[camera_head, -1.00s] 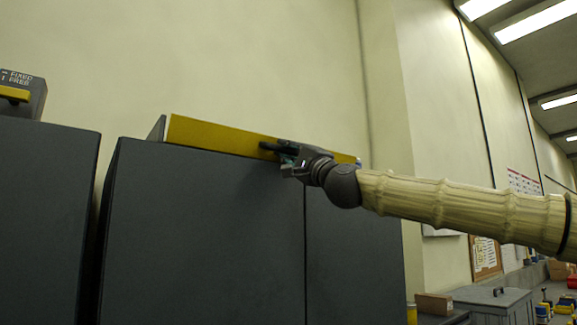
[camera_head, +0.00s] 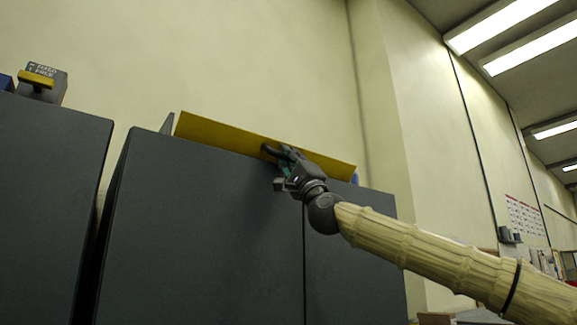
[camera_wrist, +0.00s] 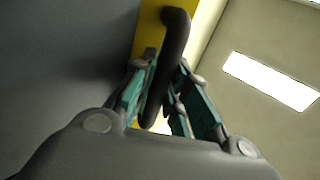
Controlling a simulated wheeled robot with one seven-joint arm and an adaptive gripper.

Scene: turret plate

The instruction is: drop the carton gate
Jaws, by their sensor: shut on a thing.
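The carton gate is a long yellow panel (camera_head: 215,130) along the top front edge of a dark grey cabinet (camera_head: 215,225). Its black bar handle shows in the wrist view (camera_wrist: 172,50), upright between my fingers. My gripper (camera_head: 272,154) is shut on this handle, with its green-lined fingers (camera_wrist: 158,105) on either side of it. In the wrist view the yellow face of the gate (camera_wrist: 149,30) shows behind the handle. What lies behind the gate is mostly hidden; a grey side plate (camera_head: 167,123) shows at its left end.
Another dark cabinet (camera_head: 50,150) stands at the left, with a grey block with a yellow bar (camera_head: 38,82) on top. A small blue thing (camera_head: 355,178) shows past the gate's right end. A pale wall (camera_head: 260,60) rises behind. The air in front of the gate is clear apart from my arm.

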